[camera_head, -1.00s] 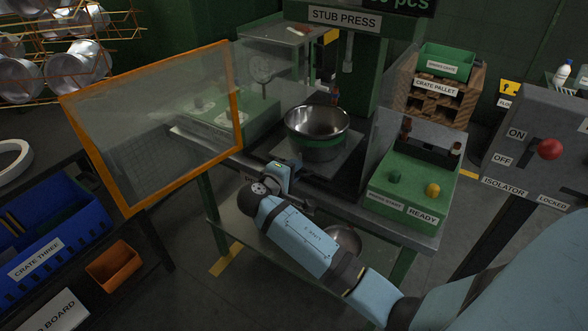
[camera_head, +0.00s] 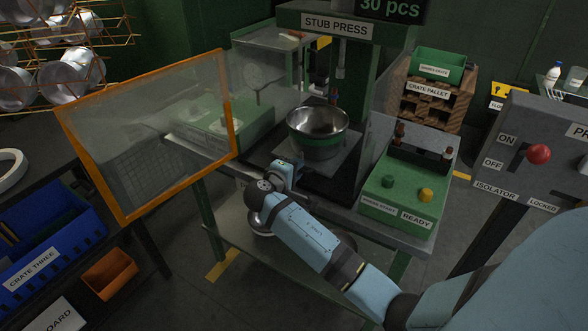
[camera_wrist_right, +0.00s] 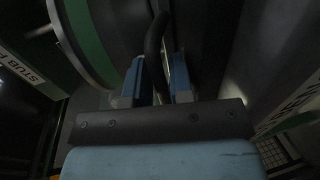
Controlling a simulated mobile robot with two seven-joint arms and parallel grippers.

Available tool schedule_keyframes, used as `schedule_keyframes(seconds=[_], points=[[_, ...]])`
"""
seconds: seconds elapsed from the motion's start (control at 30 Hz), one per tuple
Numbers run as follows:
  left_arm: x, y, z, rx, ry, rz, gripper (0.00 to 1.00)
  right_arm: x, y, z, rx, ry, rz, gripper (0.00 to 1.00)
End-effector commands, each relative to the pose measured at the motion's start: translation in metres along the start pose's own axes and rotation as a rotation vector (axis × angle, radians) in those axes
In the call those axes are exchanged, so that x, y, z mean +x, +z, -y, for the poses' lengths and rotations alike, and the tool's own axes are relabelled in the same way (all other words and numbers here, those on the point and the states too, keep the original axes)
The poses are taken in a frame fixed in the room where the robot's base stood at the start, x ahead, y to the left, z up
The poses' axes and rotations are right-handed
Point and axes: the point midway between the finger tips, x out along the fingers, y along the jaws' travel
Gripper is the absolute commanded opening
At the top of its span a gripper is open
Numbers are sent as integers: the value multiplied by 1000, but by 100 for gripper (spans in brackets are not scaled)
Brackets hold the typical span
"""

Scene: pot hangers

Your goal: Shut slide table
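The slide table (camera_head: 335,165) is a grey plate under the press, at the middle of the head view. A steel pot (camera_head: 318,130) with a green band around it stands upright on it. My right gripper (camera_head: 288,172) is at the plate's front edge. In the right wrist view a dark curved handle (camera_wrist_right: 156,50) passes between the two blue fingers of this gripper (camera_wrist_right: 158,88), which look closed on it. The handle is mostly hidden by the gripper in the head view. My left gripper is not in view.
An orange-framed clear guard (camera_head: 150,135) stands left of the press (camera_head: 338,27). A green control box (camera_head: 408,190) with buttons is at the right, and an isolator panel (camera_head: 535,150) stands further right. A blue crate (camera_head: 50,240) lies at lower left.

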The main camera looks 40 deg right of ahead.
Motion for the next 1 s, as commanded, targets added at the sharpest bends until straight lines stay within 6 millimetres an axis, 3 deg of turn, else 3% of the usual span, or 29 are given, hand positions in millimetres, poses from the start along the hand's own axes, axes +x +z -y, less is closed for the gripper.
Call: schedule_keyframes(seconds=[0.37,0.57,0.8,1.0], points=[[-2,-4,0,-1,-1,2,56,-6,0,-1,-1,-1,0,22],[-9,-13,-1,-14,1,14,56,-42,0,-4,-2,-3,-2,22],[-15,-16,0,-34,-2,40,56,-97,0,-4,-2,-4,-1,22],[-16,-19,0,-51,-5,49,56,-128,0,-2,-1,-2,-1,22]])
